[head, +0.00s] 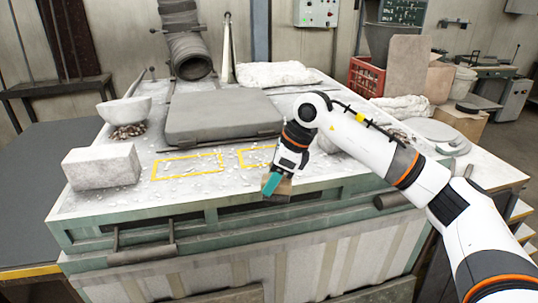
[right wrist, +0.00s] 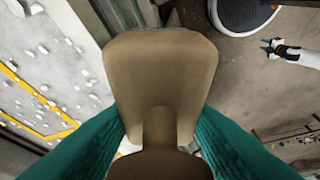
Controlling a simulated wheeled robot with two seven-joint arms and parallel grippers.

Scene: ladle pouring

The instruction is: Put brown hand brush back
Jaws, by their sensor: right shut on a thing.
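The brown hand brush (right wrist: 160,75) fills the middle of the right wrist view, with its wide block upward and its narrower handle at the bottom. My right gripper (right wrist: 158,140) is shut on it, with a teal finger on each side. In the head view my right gripper (head: 272,184) is at the front edge of the worktop, and part of the brush (head: 284,188) shows beside the teal fingers. The bristles are mostly hidden. My left gripper is outside the head view; a small white arm with teal tips, likely mine, shows in the right wrist view (right wrist: 271,47).
Two yellow outlined rectangles (head: 188,166) mark the worktop, which is strewn with white chips. A grey slab (head: 222,117) lies behind them. A pale block (head: 101,166) and a white bowl (head: 125,110) stand at left. A red crate (head: 367,77) stands at back right.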

